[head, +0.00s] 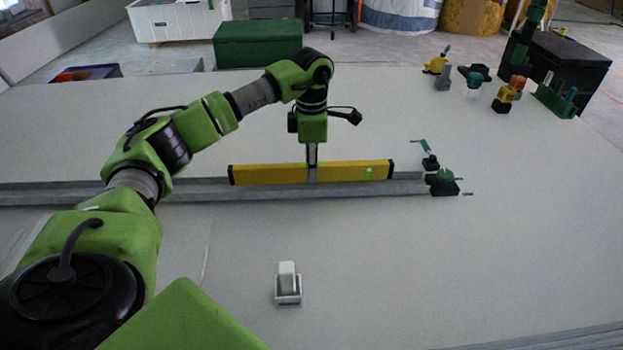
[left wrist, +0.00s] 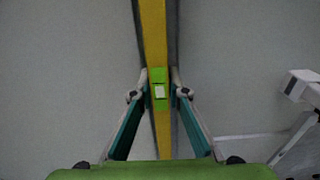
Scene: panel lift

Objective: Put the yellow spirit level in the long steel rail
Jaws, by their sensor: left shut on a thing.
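The yellow spirit level (head: 265,173), with black end caps, stands on its long edge along the long steel rail (head: 205,189) in the head view. My left gripper (head: 312,167) reaches down from above and is shut on the level near its middle. In the left wrist view the fingers (left wrist: 160,80) press on both sides of the level (left wrist: 153,35) at its green vial window. Grey rail walls (left wrist: 174,30) show along both sides of the level there. How deep its lower edge sits is hidden. My right gripper is out of view.
Dark clamps (head: 443,184) sit at the rail's right end. A small white box (head: 288,287) stands in front of the rail. Power tools (head: 508,94) and a black case (head: 560,70) stand at the far right.

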